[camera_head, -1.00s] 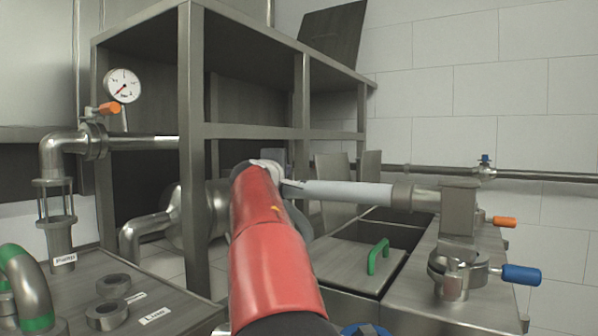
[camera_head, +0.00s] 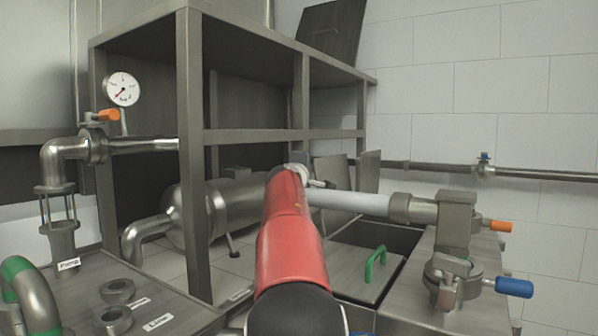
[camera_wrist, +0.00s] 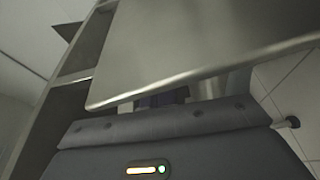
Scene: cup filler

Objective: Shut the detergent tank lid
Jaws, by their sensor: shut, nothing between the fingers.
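Two metal lid plates stand raised over the tanks in the head view, a left plate (camera_head: 330,172) and a right plate (camera_head: 370,171). I cannot read which belongs to the detergent tank. A dark tank opening (camera_head: 398,238) shows below them. A flat lid with a green handle (camera_head: 375,262) lies in front of it. My gripper is hidden behind my red arm in the head view. In the wrist view my gripper (camera_wrist: 168,97) is shut and empty, partly covered by a large metal plate (camera_wrist: 190,45) close in front. I cannot tell if they touch.
A metal frame (camera_head: 195,160) stands left of my arm. A horizontal metal vessel (camera_head: 235,205) lies inside it.

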